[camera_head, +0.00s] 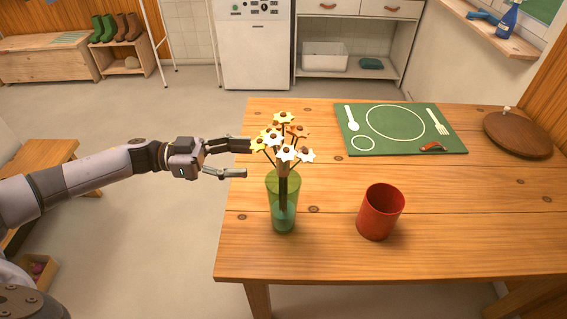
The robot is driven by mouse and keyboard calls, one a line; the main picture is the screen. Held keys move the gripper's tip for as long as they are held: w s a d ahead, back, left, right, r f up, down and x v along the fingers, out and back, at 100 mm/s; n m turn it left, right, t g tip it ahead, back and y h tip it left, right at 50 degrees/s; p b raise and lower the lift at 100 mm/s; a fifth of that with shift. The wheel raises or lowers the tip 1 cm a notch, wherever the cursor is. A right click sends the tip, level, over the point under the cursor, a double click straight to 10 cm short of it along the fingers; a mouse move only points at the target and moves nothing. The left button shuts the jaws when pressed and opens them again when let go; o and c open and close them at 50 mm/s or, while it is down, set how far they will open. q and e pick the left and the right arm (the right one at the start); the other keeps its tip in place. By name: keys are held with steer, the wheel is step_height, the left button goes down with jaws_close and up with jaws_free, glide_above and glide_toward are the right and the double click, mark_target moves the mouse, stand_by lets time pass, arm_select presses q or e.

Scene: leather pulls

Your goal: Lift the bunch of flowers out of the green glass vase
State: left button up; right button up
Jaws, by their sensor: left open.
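The green glass vase (283,212) stands upright near the left edge of the wooden table. The bunch of flowers (284,144), with white and yellow-orange heads and dark stems, stands in it. The heads and upper stems rise above the rim, and the lower stems show through the glass. My left gripper (246,159) is open and empty, just left of the flowers at about the height of the heads. Its fingers point right towards the bunch. I cannot tell whether the upper finger touches a flower head. My right gripper is not in view.
A red cup (380,212) stands right of the vase on the table (320,259). A green placemat (457,146) with printed cutlery and a small red item (433,147) lies behind. A round brown wooden lid or board (518,136) is at the far right. The front right is clear.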

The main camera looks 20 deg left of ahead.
mark_target(283, 158)
arm_select(q)
steer(key=p+x, duration=0.3)
steer(key=x, duration=0.5)
steer(key=shift+w+d, duration=0.25)
steer(key=shift+d, duration=0.05)
steer(key=shift+w+d, duration=0.1)
steer(key=shift+d, duration=0.4)
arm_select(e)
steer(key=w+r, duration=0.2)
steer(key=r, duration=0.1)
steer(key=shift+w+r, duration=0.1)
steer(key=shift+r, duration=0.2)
arm_select(q)
steer(key=shift+c, duration=0.6)
steer(key=c, duration=0.5)
jaws_close()
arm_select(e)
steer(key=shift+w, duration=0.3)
